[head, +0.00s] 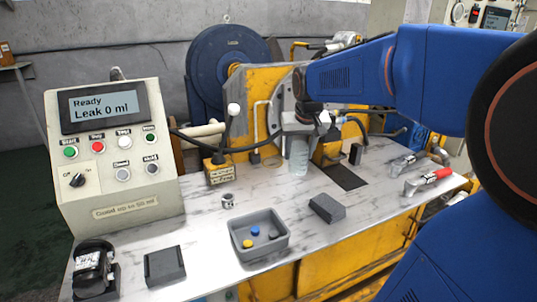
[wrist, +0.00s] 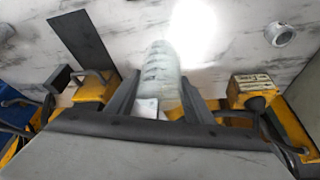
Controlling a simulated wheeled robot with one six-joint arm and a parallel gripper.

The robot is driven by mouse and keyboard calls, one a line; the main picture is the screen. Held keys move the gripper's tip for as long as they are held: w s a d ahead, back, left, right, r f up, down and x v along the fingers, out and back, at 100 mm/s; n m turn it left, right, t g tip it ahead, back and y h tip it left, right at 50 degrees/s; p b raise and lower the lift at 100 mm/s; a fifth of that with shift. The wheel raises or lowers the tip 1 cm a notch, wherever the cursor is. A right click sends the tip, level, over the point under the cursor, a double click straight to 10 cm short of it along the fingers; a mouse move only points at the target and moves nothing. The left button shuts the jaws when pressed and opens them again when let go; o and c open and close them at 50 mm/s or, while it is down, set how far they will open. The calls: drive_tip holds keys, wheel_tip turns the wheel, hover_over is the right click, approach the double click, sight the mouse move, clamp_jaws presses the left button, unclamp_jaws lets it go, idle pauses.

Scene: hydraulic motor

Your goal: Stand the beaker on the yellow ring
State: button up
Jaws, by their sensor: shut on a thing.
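The clear beaker (head: 299,158) is upright below my gripper (head: 305,122) in the head view, at the back middle of the bench. In the wrist view the beaker (wrist: 160,68) sits between the two dark fingers of my gripper (wrist: 160,100), which is shut on it. I cannot tell whether its base touches the bench or hangs just above. A faint yellowish ring (head: 273,162) shows on the bench just left of the beaker in the head view, and the beaker is beside it. I cannot make out the ring in the wrist view.
A yellow block with a lever (head: 220,172) stands left of the ring. A metal nut (head: 228,201), grey tray (head: 259,250) and dark block (head: 327,208) lie in front. A dark plate (head: 345,177) lies right of the beaker. The yellow machine (head: 258,90) stands behind.

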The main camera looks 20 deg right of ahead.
drive_tip(key=w, duration=1.9)
drive_tip(key=shift+w+f, duration=0.15)
drive_tip(key=shift+f, duration=3.35)
drive_tip(key=shift+f, duration=0.2)
drive_tip(key=o, duration=0.8)
drive_tip(key=shift+c, duration=0.2)
drive_tip(key=shift+r, duration=0.1)
drive_tip(key=v, duration=1.2)
